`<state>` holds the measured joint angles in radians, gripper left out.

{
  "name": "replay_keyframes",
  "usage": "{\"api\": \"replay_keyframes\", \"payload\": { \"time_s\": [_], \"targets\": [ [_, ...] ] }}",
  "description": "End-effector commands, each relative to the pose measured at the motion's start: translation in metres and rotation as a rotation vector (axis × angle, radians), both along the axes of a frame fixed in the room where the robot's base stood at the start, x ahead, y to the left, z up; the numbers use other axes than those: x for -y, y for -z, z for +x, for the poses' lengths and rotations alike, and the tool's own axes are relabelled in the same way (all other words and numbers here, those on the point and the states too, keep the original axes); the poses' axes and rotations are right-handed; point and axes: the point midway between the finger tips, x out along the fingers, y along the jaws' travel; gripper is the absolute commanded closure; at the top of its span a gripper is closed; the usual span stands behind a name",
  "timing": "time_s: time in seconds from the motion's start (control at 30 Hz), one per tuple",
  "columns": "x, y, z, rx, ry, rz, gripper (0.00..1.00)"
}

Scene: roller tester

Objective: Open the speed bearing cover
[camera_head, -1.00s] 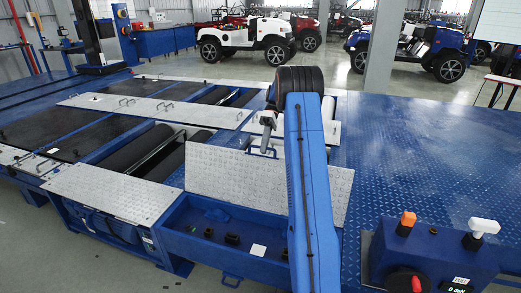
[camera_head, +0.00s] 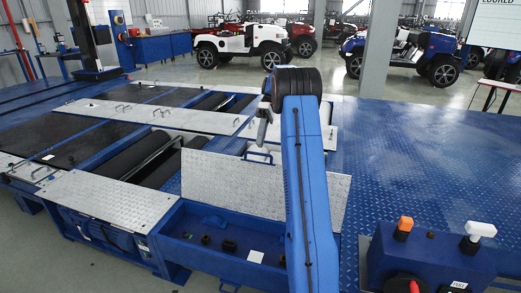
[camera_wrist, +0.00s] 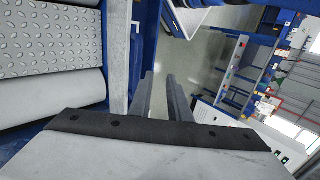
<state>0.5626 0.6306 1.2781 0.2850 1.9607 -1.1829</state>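A silver diamond-plate cover (camera_head: 230,178) stands tilted up behind an open blue compartment (camera_head: 205,243) in the head view. I take it to be the speed bearing cover. My gripper (camera_head: 262,130) is just above and behind this edge, partly hidden by my blue arm. In the wrist view my gripper's two fingers (camera_wrist: 161,98) are apart, with nothing between them. A diamond-plate panel (camera_wrist: 45,40) lies to their left there. Whether the gripper touches the cover is not clear.
Several small dark parts and a white label lie in the compartment. Dark rollers (camera_head: 130,150) and a flat diamond plate (camera_head: 110,198) are to its left. A blue control box (camera_head: 430,262) with orange and white knobs stands front right. The blue deck (camera_head: 430,160) is clear.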

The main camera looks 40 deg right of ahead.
Motion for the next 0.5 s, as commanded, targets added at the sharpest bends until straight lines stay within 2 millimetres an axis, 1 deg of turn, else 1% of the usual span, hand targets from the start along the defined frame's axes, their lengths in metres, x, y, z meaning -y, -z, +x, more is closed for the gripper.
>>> {"api": "replay_keyframes", "payload": {
  "time_s": [0.1,0.2,0.33,0.5],
  "targets": [
    [0.000,-0.016,0.000,0.002,0.000,-0.001,0.83],
    [-0.001,-0.026,0.000,0.003,0.001,-0.001,0.83],
    [-0.001,-0.031,0.000,0.003,0.001,-0.002,0.83],
    [-0.001,-0.032,-0.001,0.003,0.001,-0.002,0.83]
  ]
}}
